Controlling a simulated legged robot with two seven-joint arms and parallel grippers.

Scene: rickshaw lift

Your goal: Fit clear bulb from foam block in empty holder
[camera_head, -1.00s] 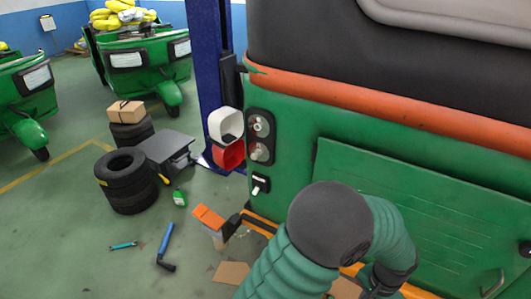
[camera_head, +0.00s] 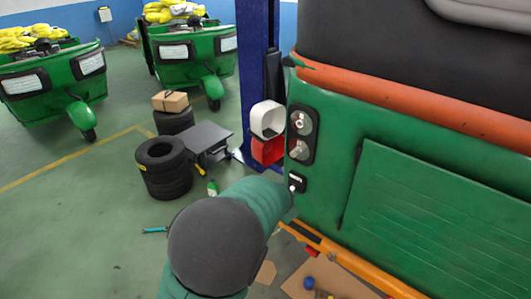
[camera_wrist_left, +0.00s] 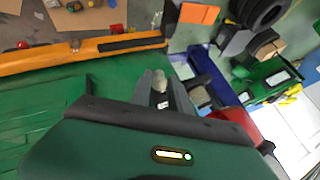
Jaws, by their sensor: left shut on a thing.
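My left gripper (camera_wrist_left: 163,98) shows in the left wrist view, shut on a small pale rounded thing that looks like the clear bulb (camera_wrist_left: 160,80), held at the fingertips. In the head view my dark-capped arm crosses the lower middle, and its gripper is hidden. The lamp panel (camera_head: 303,135) on the green bodywork has an upper holder (camera_head: 301,122) and a lower holder (camera_head: 299,149). I cannot tell clearly which is empty. The foam block is not identifiable. My right gripper is not in view.
Stacked tyres (camera_head: 166,168) and a grey platform (camera_head: 202,140) stand left. An orange-topped box (camera_wrist_left: 198,13) shows in the left wrist view.

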